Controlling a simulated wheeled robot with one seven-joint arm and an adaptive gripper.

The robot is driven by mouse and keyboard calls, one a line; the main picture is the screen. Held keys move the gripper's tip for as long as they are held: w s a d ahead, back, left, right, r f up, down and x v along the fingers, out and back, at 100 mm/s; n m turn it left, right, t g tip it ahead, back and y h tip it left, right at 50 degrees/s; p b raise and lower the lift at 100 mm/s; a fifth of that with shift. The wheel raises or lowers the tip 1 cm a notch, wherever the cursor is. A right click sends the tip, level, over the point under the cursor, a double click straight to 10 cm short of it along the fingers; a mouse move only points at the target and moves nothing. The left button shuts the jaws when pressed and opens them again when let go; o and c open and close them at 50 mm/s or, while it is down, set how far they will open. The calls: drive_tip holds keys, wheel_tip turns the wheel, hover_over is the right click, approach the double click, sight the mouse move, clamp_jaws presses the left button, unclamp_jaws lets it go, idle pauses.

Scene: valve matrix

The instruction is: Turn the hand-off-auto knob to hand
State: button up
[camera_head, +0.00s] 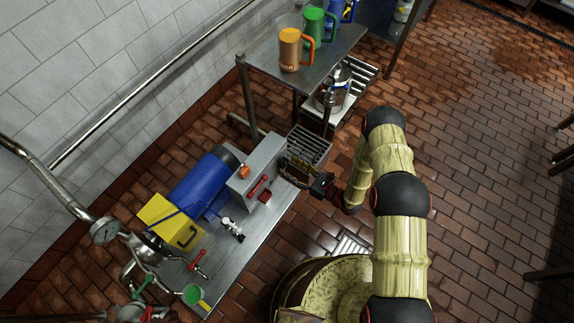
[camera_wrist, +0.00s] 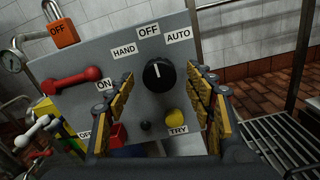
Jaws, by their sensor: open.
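The hand-off-auto knob (camera_wrist: 158,75) is a round black knob on a grey panel (camera_wrist: 85,65). Labels HAND, OFF and AUTO sit in an arc above it, and its white mark points up, toward OFF. My gripper (camera_wrist: 160,92) is open in the wrist view, with one yellow-and-black finger on each side of the knob and nothing held. Whether the fingertips reach as far as the knob is hard to tell. In the head view my gripper (camera_head: 318,186) is in front of the grey control box (camera_head: 258,168); the knob itself is not visible there.
A wire rack (camera_wrist: 280,145) stands to the right.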

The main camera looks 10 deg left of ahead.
drive_tip(key=shift+x, duration=1.2)
drive_tip(key=shift+c, duration=1)
drive_tip(key=c, duration=1)
drive_tip(key=shift+o, duration=0.2)
drive_tip(key=shift+n, duration=0.3)
drive_tip(key=n, duration=0.4)
drive_tip(key=shift+s+n, duration=0.1)
drive_tip(key=shift+n, duration=0.2)
drive_tip(key=shift+n+b, duration=0.4)
drive_tip(key=shift+n, duration=1.8)
